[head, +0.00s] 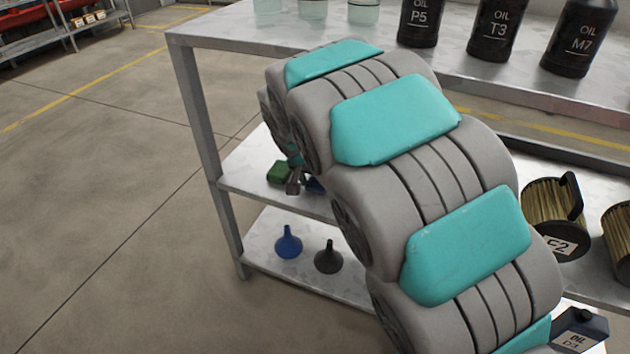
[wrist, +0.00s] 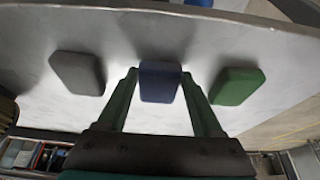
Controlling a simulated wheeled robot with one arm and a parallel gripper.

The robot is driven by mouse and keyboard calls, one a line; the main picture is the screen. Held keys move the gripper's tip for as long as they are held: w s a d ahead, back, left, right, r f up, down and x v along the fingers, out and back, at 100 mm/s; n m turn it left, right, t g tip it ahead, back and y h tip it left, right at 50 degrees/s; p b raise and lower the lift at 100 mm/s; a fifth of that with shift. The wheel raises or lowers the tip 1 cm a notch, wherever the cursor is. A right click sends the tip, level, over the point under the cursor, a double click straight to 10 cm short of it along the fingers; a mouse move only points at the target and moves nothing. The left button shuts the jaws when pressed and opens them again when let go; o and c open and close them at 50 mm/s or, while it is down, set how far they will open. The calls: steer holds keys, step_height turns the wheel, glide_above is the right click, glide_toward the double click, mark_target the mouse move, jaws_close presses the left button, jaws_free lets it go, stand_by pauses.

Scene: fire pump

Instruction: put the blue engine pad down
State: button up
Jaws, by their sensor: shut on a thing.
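The blue engine pad (wrist: 160,82) is a small dark blue block with rounded edges. In the wrist view it sits between the two green fingers of my gripper (wrist: 159,76), which is shut on it. The pad is over the pale shelf board, and I cannot tell whether it touches the board. In the head view a bit of the blue pad (head: 315,186) shows at the middle shelf (head: 245,175), beside my gripper (head: 295,184), and my arm hides much of that area.
A green pad (wrist: 237,86) lies right of the blue one in the wrist view, a grey pad (wrist: 78,73) left. A blue funnel (head: 288,242) and a dark funnel (head: 328,257) stand on the lower shelf. Black oil bottles (head: 494,30) stand on the top.

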steer(key=shift+f, duration=0.15)
steer(key=o, duration=1.4)
steer(key=shift+o, duration=0.2)
steer(key=v, duration=1.2)
steer(key=shift+b, duration=0.45)
steer(key=s+d+g, duration=0.2)
steer(key=s+d, duration=0.6)
steer(key=d, duration=0.3)
steer(key=s+d+f+n+g, duration=0.1)
steer(key=s+d+f, duration=0.1)
steer(key=s, duration=0.6)
steer(key=s+d+f+n+g+y, duration=0.1)
steer(key=s+d, duration=0.3)
steer(key=s, duration=0.5)
steer(key=s+d+f+n+g, duration=0.2)
steer(key=s+d+f, duration=0.1)
steer(key=s, duration=0.6)
steer(key=shift+s+f+y, duration=0.15)
steer(key=shift+f+y, duration=0.1)
steer(key=shift+y, duration=0.05)
